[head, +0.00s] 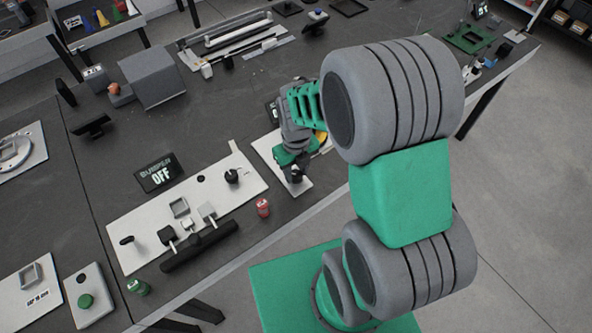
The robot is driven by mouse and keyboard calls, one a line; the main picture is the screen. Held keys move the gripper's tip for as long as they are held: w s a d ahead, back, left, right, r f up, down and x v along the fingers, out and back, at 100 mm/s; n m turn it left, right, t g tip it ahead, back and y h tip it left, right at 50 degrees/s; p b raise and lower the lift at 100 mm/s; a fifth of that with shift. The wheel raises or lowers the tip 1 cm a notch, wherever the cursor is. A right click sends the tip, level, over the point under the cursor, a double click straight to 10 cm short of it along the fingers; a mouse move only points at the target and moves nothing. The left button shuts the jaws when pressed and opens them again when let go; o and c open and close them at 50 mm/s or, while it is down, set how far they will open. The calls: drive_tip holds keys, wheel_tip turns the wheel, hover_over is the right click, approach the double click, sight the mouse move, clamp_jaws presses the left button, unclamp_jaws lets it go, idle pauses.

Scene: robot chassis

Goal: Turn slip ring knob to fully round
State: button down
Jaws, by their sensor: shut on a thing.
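My gripper (297,176) is low over a small white panel (300,191) near the table's front edge. Its dark jaws are small here and point down at the panel. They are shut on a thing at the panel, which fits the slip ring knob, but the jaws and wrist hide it. The knob's angle cannot be seen.
A larger white panel (137,214) with a black knob (232,176) and several levers lies left of my gripper. A red can-like object (263,207) stands between the panels. A black bar (199,246) lies in front. A grey box (151,78) is farther back.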

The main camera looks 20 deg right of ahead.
drive_tip(key=c, duration=0.9)
unclamp_jaws()
drive_tip(key=shift+c, duration=0.2)
